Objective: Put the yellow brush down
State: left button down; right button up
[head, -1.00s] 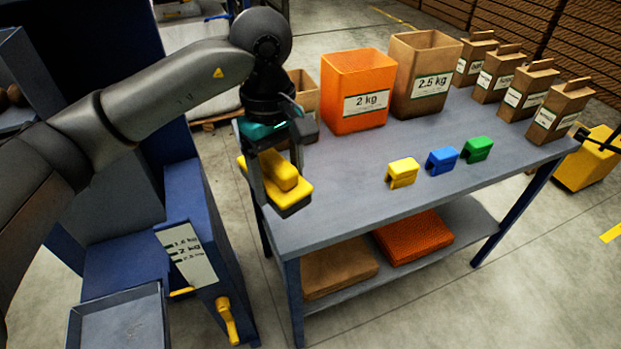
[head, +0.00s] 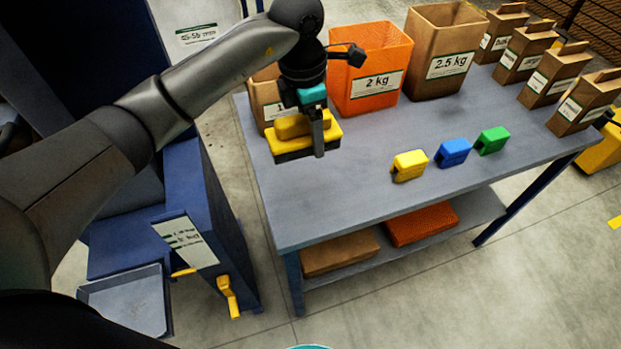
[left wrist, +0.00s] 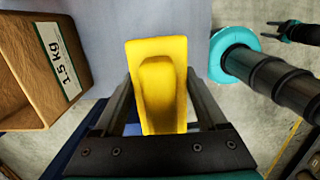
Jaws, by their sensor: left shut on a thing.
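The yellow brush (head: 290,126), a yellow block with a raised grip and a dark underside, is over the left end of the grey table (head: 350,205). My left gripper (head: 316,140) is shut on its grip from above. The brush also shows between the fingers in the left wrist view (left wrist: 162,62). I cannot tell whether its underside touches the table. In the left wrist view, what seems to be my right gripper (left wrist: 285,32) shows small at the upper right; its jaws are unclear.
A brown 1.5 kg box (left wrist: 42,55) stands close to the brush; an orange 2 kg box (head: 368,65) and a brown 2.5 kg box (head: 445,50) stand behind. Yellow (head: 409,166), blue (head: 453,152) and green (head: 491,141) blocks lie to the right. The table's front left is clear.

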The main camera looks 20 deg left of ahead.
pick_arm(q)
jog(key=b, duration=0.1)
send_over(313, 188)
notch_tip(313, 188, down, 10)
jog(key=shift+a+f, duration=0.1)
jog(key=shift+f, duration=0.05)
jog(key=shift+f+b, duration=0.5)
jog(key=shift+f, duration=1.6)
jog(key=shift+f, duration=0.25)
grip_release()
jog(key=shift+s, duration=0.1)
jog(key=shift+r, duration=0.1)
